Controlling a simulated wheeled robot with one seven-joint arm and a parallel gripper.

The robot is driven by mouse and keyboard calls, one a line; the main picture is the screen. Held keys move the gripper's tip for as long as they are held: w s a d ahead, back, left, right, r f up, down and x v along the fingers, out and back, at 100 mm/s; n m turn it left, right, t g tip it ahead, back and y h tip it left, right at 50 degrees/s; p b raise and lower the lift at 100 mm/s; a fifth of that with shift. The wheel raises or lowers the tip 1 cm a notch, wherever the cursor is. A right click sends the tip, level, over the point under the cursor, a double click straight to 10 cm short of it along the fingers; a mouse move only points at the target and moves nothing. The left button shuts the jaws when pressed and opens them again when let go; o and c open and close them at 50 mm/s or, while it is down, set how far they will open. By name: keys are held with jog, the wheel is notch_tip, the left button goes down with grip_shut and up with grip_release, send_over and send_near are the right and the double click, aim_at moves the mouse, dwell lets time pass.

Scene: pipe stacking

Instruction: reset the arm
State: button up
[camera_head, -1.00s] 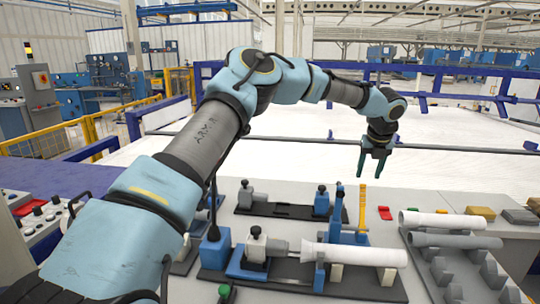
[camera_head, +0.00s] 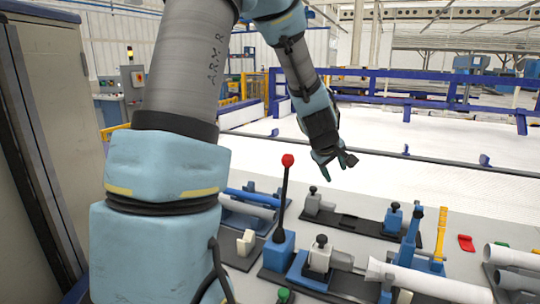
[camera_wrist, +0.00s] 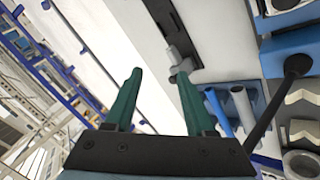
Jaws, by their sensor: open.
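My gripper (camera_head: 334,166) hangs above the far part of the bench in the head view, near the red-topped lever. Its two green fingers stand apart and hold nothing. In the wrist view my gripper (camera_wrist: 160,85) is also open, with bare bench surface and a dark fixture rail between and beyond the fingers. My arm rises on the left of the head view and bends down to the gripper.
A lever with a red knob (camera_head: 287,162) stands up from a blue base. A white pipe (camera_head: 430,283) lies in the front fixture. A rear fixture (camera_head: 350,222) is empty. Pipes (camera_head: 515,260) rest on a rack at right. A grey cabinet (camera_head: 40,140) stands close at left.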

jog(key=s+a+f+m+g+y, duration=0.2)
jog(key=s+a+m, duration=0.1)
jog(key=s+a, duration=0.6)
jog(key=s+a+f+m+g+y, duration=0.2)
jog(key=s+a, duration=0.7)
jog(key=a, duration=0.7)
jog(key=shift+s+f+m+g+y, duration=0.15)
jog(key=shift+f+m+g+y, duration=0.2)
jog(key=shift+m+g, duration=0.25)
